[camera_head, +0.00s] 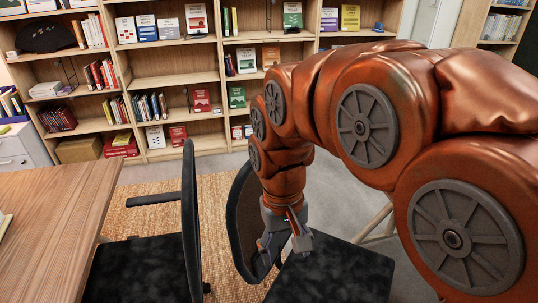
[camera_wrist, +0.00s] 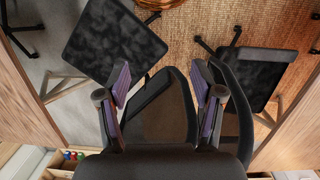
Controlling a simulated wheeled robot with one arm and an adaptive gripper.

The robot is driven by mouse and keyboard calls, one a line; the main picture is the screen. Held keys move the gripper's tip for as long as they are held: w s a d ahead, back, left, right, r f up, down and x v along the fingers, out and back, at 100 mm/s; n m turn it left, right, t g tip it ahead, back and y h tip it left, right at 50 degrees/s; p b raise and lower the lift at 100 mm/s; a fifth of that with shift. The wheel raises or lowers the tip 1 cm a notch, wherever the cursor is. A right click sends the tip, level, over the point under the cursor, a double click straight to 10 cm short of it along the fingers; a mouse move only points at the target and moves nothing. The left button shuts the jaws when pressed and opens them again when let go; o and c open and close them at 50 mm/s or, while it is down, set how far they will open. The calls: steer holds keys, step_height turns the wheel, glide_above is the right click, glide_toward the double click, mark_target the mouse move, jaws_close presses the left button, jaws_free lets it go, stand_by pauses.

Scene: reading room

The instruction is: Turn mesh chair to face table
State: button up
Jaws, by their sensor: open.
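The mesh chair in the middle has a dark upright back (camera_head: 238,215) and a black seat (camera_head: 335,272) to its right, so it faces away from the wooden table (camera_head: 60,205) at left. My gripper (camera_head: 285,240) is at this back, on the seat side, fingers apart. In the wrist view my gripper (camera_wrist: 162,88) is open, with the mesh back (camera_wrist: 165,110) showing between the fingers and the seat (camera_wrist: 108,42) beyond. I cannot tell whether a finger touches the back. My arm hides part of the chair.
A second mesh chair (camera_head: 190,215) stands close on the left, its seat (camera_head: 140,270) toward the table. Bookshelves (camera_head: 175,80) line the back wall. A woven rug (camera_head: 150,200) lies below. A pale leg (camera_head: 375,225) stands at right behind my arm.

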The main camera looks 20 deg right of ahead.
steer(key=w+d+m+p, duration=0.1)
steer(key=w+d+m, duration=0.2)
steer(key=w, duration=0.9)
steer(key=w+d+m+p, duration=0.1)
steer(key=w+d, duration=0.4)
steer(key=w, duration=0.8)
steer(key=w+d+r+m+p, duration=0.1)
steer(key=w+d+m, duration=0.3)
steer(key=w, duration=0.9)
steer(key=shift+d+r+m+t+h+p, duration=0.1)
steer(key=shift+d+m+t+h+p, duration=0.1)
steer(key=shift+m+t+h+p, duration=0.1)
steer(key=shift+w+d+f, duration=0.25)
steer(key=shift+w, duration=0.05)
steer(key=shift+s+d+f+p, duration=0.15)
steer(key=shift+f+p, duration=0.5)
steer(key=shift+f, duration=1.25)
steer(key=shift+s+d+f+p, duration=0.15)
steer(key=shift+f+p, duration=0.45)
steer(key=shift+f, duration=1.3)
steer(key=shift+a, duration=0.1)
jaws_close()
